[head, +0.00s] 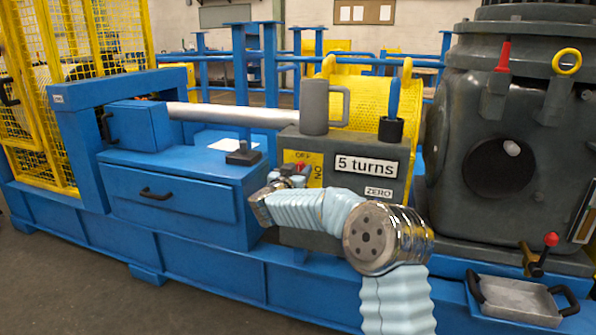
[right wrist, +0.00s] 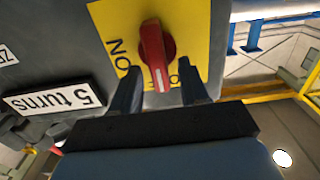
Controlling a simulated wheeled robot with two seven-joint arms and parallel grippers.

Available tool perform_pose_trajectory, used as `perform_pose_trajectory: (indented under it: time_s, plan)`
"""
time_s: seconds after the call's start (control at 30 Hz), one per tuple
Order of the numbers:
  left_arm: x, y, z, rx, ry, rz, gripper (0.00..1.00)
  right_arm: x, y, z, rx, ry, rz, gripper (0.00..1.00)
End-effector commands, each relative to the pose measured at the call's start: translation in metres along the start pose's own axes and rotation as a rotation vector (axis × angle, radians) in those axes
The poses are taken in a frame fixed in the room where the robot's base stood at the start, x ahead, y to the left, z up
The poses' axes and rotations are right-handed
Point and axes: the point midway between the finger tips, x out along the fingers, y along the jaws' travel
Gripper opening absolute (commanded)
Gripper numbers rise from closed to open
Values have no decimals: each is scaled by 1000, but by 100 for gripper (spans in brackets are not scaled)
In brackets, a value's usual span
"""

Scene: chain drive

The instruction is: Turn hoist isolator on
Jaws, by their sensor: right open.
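The hoist isolator is a red rotary knob (right wrist: 157,50) on a yellow plate (right wrist: 118,18) marked ON and OFF. In the right wrist view its white pointer mark is at the lower end, away from the ON label and beside a partly hidden label. In the head view the OFF label is at the top of the plate (head: 316,180) and ON at its right. My right gripper (right wrist: 158,70) is open, its fingers on either side of the knob's lower end; contact cannot be told. It also shows in the head view (head: 296,172). My left gripper is out of view.
The plate is on a grey box with a "5 turns" sign (head: 367,165). A grey mug (head: 314,108) and a black holder (head: 390,131) stand on top. A blue drawer cabinet (head: 175,195) is at the left. A metal tray (head: 515,300) is at the lower right.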

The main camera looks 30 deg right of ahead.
Motion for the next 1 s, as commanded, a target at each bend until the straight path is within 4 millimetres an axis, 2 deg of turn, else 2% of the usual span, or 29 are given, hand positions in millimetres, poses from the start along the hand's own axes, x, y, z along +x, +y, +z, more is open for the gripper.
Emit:
perform_pose_trajectory:
  time_s: [0.23,0.5,0.53,1.0]
  plan:
    - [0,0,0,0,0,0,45,0,0,0,0,0,-1,43]
    - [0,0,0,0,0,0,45,0,0,0,0,0,-1,2]
    - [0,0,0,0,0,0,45,0,0,0,0,0,-1,0]
    - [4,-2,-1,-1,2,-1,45,1,1,1,67,1,-1,0]
